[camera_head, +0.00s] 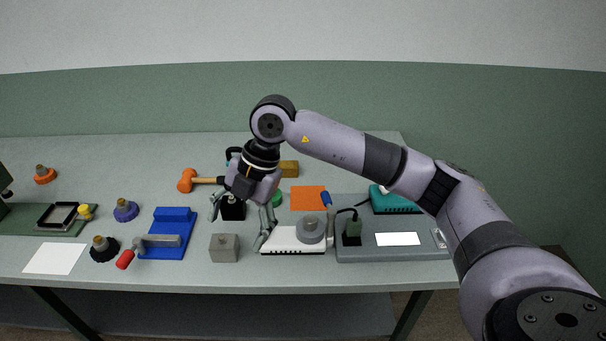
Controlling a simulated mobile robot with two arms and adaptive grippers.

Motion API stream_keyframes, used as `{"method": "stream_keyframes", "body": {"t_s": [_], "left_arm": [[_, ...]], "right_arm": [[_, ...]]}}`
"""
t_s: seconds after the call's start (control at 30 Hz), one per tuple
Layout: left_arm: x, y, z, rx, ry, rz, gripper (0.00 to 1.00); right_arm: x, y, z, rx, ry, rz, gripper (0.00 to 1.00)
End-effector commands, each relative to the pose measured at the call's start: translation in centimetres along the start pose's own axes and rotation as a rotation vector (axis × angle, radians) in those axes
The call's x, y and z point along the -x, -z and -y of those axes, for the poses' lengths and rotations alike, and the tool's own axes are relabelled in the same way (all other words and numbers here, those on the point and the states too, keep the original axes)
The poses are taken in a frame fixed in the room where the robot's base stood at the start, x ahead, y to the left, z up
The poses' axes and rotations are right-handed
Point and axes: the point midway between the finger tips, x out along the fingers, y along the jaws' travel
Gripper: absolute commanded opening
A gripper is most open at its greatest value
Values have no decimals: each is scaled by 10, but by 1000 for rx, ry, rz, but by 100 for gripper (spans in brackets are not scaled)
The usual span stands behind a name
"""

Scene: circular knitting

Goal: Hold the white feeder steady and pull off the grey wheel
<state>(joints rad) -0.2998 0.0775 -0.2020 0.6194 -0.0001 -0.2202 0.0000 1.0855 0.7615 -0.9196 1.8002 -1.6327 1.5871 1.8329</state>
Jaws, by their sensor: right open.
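The white feeder (285,241) lies flat near the front edge of the table, right of centre. The grey wheel (310,232), a round disc with a small knob on top, sits on the feeder's right part. My right gripper (236,231) hangs from above with its fingers spread, open and empty. One fingertip is close to the feeder's left end; I cannot tell whether it touches. The other finger is farther left, beside a black block. My left gripper is not in view.
A grey metal block (224,248) stands left of the feeder. A grey base (420,249) with a black plug (352,231) is close on its right. An orange sheet (308,198) lies behind.

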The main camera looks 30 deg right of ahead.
Motion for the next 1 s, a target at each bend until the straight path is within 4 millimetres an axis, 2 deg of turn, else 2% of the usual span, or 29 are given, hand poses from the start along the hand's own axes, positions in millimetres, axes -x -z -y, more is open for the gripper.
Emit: {"method": "stream_keyframes", "body": {"t_s": [0.03, 0.1, 0.2, 0.3, 0.4, 0.57, 0.8, 1.0], "left_arm": [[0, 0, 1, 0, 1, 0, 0], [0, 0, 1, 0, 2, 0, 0], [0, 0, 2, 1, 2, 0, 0], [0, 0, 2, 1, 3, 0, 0], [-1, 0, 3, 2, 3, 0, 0], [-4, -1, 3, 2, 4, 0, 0], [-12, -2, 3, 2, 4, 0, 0], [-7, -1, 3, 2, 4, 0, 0]], "right_arm": [[20, -30, 11, -73, 59, 116, 78], [43, -61, 27, -172, 127, 247, 78], [73, -90, 45, -289, 191, 383, 78], [92, -105, 57, -363, 225, 463, 78], [98, -112, 63, -397, 240, 496, 78], [85, -118, 70, -401, 247, 499, 78], [48, -134, 83, -400, 247, 494, 78], [18, -150, 95, -400, 248, 496, 78]]}}
